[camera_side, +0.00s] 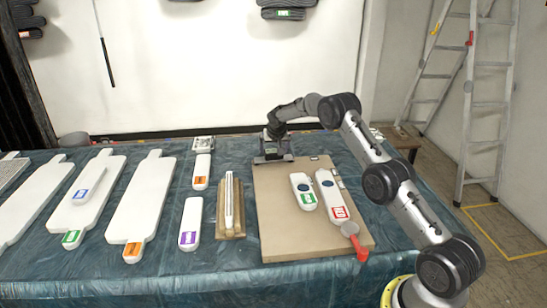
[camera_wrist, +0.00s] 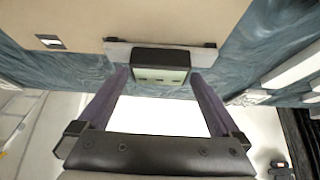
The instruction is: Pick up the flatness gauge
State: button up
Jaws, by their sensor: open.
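What looks like the flatness gauge (camera_wrist: 160,61) is a grey bar with a black box and a pale greenish display on it. It lies at the far left edge of the tan board in the side view, where my gripper (camera_side: 273,150) is right over it and partly hides it. In the wrist view my gripper (camera_wrist: 160,78) is open, with one purple-grey finger to each side of the black box. Gaps show between the fingers and the box. I cannot tell how far the fingertips are above the bar.
The tan board (camera_side: 285,235) holds two white handheld devices (camera_side: 303,190) and a red-handled tool (camera_side: 357,240). Left of it are a wooden holder (camera_side: 231,220) with a pale strip and several white boards (camera_side: 142,200) on the blue cloth (camera_side: 330,285). A ladder (camera_side: 490,100) stands at right.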

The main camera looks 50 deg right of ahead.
jog(key=shift+w+d+f, duration=0.15)
jog(key=shift+f, duration=0.05)
jog(key=c, duration=1.2)
jog(key=shift+r, duration=0.15)
